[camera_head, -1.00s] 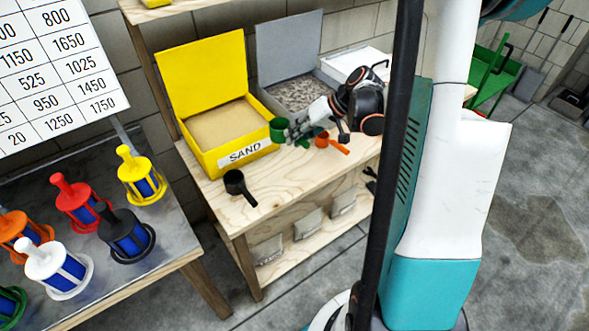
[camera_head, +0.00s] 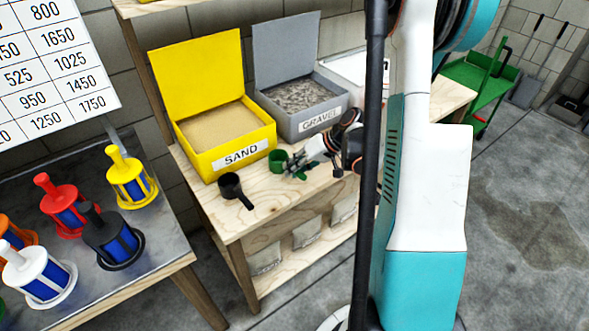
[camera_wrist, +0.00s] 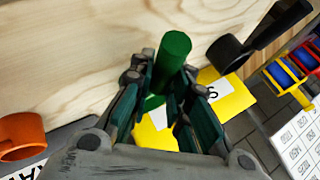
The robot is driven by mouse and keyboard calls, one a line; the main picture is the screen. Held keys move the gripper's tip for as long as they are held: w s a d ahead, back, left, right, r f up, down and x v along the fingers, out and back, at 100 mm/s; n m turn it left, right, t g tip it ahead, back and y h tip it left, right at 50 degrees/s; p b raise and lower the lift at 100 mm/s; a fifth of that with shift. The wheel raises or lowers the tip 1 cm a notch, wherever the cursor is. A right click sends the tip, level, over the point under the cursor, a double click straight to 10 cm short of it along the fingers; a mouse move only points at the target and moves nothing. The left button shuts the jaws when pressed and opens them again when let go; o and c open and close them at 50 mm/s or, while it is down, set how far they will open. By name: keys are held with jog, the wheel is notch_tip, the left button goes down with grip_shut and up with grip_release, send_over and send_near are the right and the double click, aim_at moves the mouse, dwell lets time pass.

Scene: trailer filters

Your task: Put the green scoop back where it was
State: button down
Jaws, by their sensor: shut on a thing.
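The green scoop (camera_head: 280,159) is in my gripper (camera_head: 295,163), over the bench top in front of the sand box. In the wrist view the green scoop (camera_wrist: 174,52) stands out between the two fingers of my gripper (camera_wrist: 170,90), which are shut on it. I cannot tell whether it touches the wood. The black scoop (camera_head: 234,187) lies on the bench to its left, and shows at the upper right of the wrist view (camera_wrist: 228,53). The orange scoop (camera_wrist: 22,135) is at the left of the wrist view; my arm hides it in the head view.
The yellow sand box (camera_head: 215,162) and the grey gravel box (camera_head: 300,128) stand open at the back of the wooden bench (camera_head: 270,202). Bare wood lies around the scoops. A metal table (camera_head: 165,235) with several coloured filters is at the left.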

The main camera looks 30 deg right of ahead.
jog(key=c, duration=1.5)
grip_release()
jog(key=p+v, duration=0.4)
jog(key=v, duration=0.8)
